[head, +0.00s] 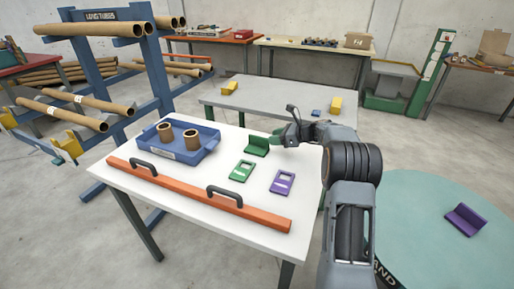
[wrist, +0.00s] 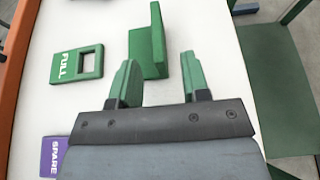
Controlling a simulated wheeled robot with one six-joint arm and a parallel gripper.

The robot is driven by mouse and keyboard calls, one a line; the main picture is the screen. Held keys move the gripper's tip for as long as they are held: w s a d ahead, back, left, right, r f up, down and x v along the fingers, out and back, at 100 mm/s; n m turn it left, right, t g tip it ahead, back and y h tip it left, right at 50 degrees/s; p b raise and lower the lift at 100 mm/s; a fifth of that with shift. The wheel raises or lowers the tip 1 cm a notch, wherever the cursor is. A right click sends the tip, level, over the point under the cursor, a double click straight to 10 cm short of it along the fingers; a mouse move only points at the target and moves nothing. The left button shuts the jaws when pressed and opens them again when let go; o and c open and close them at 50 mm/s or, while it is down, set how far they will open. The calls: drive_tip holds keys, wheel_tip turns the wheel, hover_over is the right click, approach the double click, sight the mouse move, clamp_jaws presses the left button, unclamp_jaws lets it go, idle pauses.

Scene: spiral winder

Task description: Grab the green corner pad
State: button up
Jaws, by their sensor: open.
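The green corner pad (head: 257,145) is an L-shaped piece standing on the white table, near its far right side in the head view. In the wrist view the green corner pad (wrist: 149,45) lies just beyond my fingertips, with one upright wall and one flat leg. My gripper (wrist: 158,75) is open and empty, its two green fingers spread on either side of the line to the pad. In the head view my gripper (head: 277,138) is just right of the pad; whether they touch is hard to tell there.
A green FULL tag (head: 242,170) and a purple SPARE tag (head: 282,182) lie flat nearby. A blue tray (head: 165,153) with two cardboard rings stands left. An orange bar (head: 190,192) with black handles runs along the front edge. A purple corner pad (head: 465,219) sits on the round turntable.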

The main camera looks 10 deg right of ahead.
sight(265, 139)
drive_tip(key=shift+b+x, duration=0.4)
drive_tip(key=shift+x, duration=2.25)
drive_tip(key=shift+s, duration=0.2)
drive_tip(key=shift+f, duration=0.1)
drive_tip(key=shift+c, duration=0.4)
clamp_jaws()
